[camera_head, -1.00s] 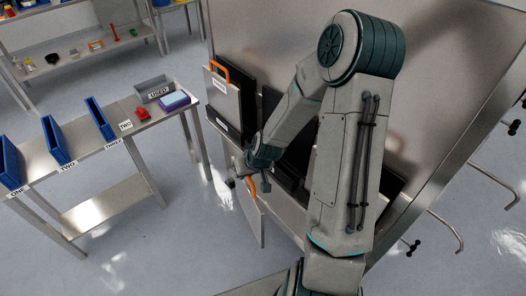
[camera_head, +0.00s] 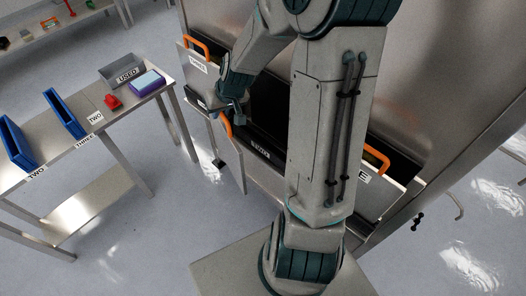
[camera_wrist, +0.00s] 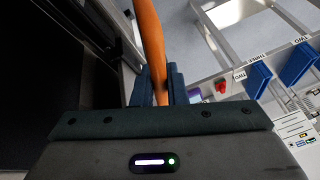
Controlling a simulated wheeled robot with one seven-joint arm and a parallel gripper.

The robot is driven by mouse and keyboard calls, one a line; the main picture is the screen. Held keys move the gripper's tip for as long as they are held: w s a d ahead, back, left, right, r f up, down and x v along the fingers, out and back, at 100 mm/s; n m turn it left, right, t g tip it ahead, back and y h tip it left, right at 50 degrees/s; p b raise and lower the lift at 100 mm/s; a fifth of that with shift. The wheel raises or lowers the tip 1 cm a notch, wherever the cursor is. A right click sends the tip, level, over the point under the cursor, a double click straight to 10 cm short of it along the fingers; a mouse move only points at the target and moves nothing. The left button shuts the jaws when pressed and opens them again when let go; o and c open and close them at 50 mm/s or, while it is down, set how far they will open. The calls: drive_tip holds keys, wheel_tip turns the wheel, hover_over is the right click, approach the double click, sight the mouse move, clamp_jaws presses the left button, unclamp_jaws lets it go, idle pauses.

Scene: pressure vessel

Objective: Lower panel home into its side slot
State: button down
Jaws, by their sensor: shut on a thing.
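My gripper (camera_head: 234,112) is shut on the orange handle (camera_head: 226,125) of a grey panel (camera_head: 232,162). In the wrist view the orange handle (camera_wrist: 151,45) runs up between my gripper's two fingers (camera_wrist: 157,88). The panel hangs below my gripper, upright, in front of the vessel's left part. Its lower part is visible in the head view, with a black piece at its left edge. A dark slot area with a labelled ledge (camera_head: 262,152) lies to the panel's right. My arm hides part of the slots, and I cannot tell whether the panel touches any slot.
Another panel with an orange handle (camera_head: 197,47) stands at the back left, and one with an orange handle (camera_head: 377,158) at the right. A table (camera_head: 112,150) with blue bins (camera_head: 66,114), a grey USED tray (camera_head: 122,72) and a red item (camera_head: 113,102) stands left. Floor between is clear.

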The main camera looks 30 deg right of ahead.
drive_tip(key=s+a+r+m+b, duration=0.1)
drive_tip(key=s+a+r+b, duration=0.3)
drive_tip(key=r, duration=0.7)
drive_tip(key=s+a+r, duration=0.2)
drive_tip(key=s+r, duration=0.3)
drive_tip(key=r, duration=0.5)
drive_tip(key=w+d+p, duration=0.3)
drive_tip(key=d, duration=0.7)
drive_tip(key=w+d+p, duration=0.3)
drive_tip(key=d, duration=0.6)
wheel_tip(320, 180, down, 7)
drive_tip(key=p, duration=0.1)
drive_tip(key=shift+w, duration=0.2)
drive_tip(key=shift+f+b, duration=0.55)
drive_tip(key=c, duration=1.5)
unclamp_jaws()
drive_tip(key=shift+o, duration=0.2)
drive_tip(key=shift+r, duration=0.1)
